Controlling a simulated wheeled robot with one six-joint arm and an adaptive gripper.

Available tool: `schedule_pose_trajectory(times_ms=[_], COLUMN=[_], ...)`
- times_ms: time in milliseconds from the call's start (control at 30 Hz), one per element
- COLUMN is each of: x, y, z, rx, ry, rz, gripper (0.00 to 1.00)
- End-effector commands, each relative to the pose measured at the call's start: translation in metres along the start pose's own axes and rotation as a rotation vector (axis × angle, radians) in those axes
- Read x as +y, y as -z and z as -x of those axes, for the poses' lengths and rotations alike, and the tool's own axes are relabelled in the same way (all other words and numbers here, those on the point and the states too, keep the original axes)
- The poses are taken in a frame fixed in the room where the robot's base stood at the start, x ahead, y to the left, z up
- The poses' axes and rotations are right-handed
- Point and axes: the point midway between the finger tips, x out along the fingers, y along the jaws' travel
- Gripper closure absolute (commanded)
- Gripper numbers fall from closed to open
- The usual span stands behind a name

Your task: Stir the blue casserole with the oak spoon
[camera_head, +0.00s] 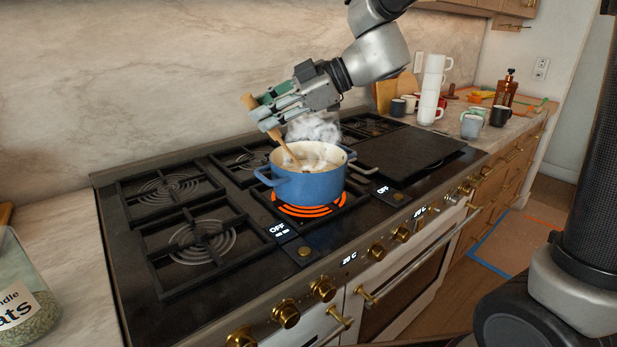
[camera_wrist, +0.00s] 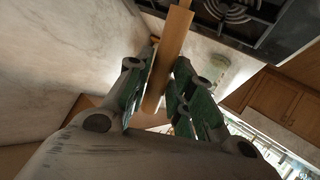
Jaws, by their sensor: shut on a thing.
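The blue casserole (camera_head: 309,184) stands on a glowing orange burner (camera_head: 310,208) at the front middle of the range, open, with pale contents and steam above it. My gripper (camera_head: 266,112) is above and behind the casserole, to its left. It is shut on the oak spoon (camera_head: 283,146), which slants down to the right with its lower end inside the casserole near the left rim. The lower tip of the spoon is hidden in the contents. In the wrist view the spoon (camera_wrist: 174,50) runs between the two green finger pads.
Steam (camera_head: 314,127) rises behind the pot. A dark flat griddle (camera_head: 408,152) lies to its right. Stacked white mugs (camera_head: 433,88), other cups and an amber bottle (camera_head: 504,91) crowd the right counter. A glass jar (camera_head: 22,292) stands at left. The left burners (camera_head: 200,240) are empty.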

Motion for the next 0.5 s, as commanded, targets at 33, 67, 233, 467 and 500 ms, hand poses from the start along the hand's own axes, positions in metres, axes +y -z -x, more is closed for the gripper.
schedule_pose_trajectory(times_ms=[33,67,233,467,500], x=[0.001,0.002,0.004,0.011,0.013], y=[-0.002,-0.004,-0.013,-0.019,-0.021], z=[0.004,0.006,0.02,0.026,0.027], rx=[-0.001,-0.001,-0.001,-0.002,-0.002], ry=[-0.002,-0.003,-0.002,-0.001,-0.001], rz=[-0.001,-0.001,-0.001,-0.002,-0.002], gripper=[1.0,1.0,1.0,1.0,1.0])
